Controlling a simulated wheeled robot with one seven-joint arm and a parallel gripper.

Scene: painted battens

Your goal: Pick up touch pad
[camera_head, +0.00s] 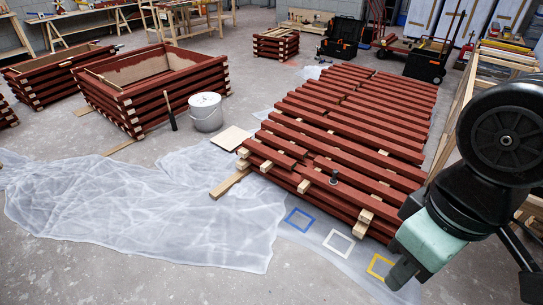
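A small dark object with a grey-green top (335,178) sits on the red-brown battens, near the front end of the stack; it may be the touch pad, but it is too small to tell. My gripper (402,274) is at the lower right, a dark end below a pale green arm link, in front of the yellow square outline. It is well to the right of and nearer than the small object, and apart from it. Its fingers cannot be made out, so its opening and any contents are unclear.
Red-brown battens (345,125) fill the middle right. Blue (290,223), white (328,240) and yellow (372,270) square outlines lie on sheeting before them. A white bucket (206,112), batten crates (140,115) and crumpled plastic (150,215) are left. Bare floor shows at front.

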